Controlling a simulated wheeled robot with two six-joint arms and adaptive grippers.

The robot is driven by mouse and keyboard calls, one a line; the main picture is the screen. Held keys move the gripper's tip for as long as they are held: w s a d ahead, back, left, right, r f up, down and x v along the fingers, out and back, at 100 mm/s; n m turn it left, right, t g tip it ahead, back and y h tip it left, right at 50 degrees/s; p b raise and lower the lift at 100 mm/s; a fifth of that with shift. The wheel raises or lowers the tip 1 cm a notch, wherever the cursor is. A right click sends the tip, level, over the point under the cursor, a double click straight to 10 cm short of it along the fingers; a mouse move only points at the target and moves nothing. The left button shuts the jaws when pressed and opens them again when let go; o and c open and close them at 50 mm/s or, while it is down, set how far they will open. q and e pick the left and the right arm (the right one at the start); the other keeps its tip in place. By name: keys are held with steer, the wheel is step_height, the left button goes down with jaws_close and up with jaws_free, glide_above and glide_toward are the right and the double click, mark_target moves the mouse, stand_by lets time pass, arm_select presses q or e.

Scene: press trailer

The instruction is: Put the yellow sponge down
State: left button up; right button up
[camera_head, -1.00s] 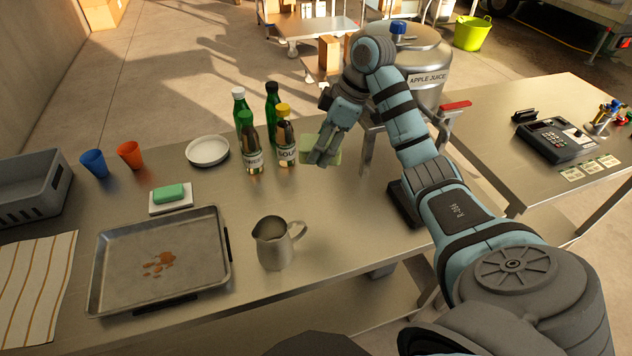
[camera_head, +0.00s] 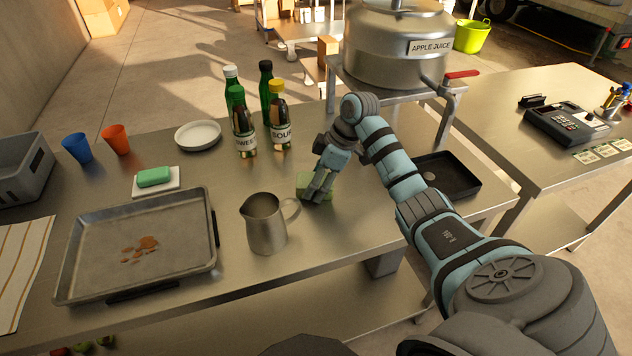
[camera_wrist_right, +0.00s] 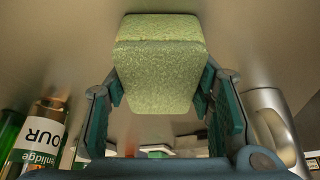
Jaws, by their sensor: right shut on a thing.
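My right gripper (camera_head: 317,192) is shut on the sponge (camera_head: 303,180), which looks pale yellow-green. In the right wrist view the sponge (camera_wrist_right: 160,65) sits between the two fingers (camera_wrist_right: 160,105). In the head view it is low over the steel table (camera_head: 345,235), right of the metal jug and in front of the bottles. I cannot tell whether it touches the table top. My left gripper is not in view.
The metal jug (camera_head: 264,226) stands close left of the sponge. The sour bottle (camera_head: 279,128) and sweet bottle (camera_head: 243,133) stand behind it. A black tray (camera_head: 452,180) and the apple juice tank (camera_head: 385,45) are to the right. The table in front is clear.

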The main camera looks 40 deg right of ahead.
steer(key=shift+s+a+f, duration=0.15)
steer(key=shift+s+f, duration=0.15)
steer(key=shift+f, duration=0.15)
steer(key=shift+c, duration=1.1)
steer(key=o, duration=1.1)
steer(key=shift+a+f, duration=0.1)
steer(key=shift+o, duration=0.8)
steer(key=shift+w+d, duration=0.15)
steer(key=shift+d, duration=0.05)
steer(key=p+v, duration=0.1)
steer(key=v, duration=1.2)
steer(key=shift+w+r+p, duration=0.2)
steer(key=shift+r+p, duration=0.05)
steer(key=shift+p, duration=0.05)
steer(key=shift+a, duration=0.15)
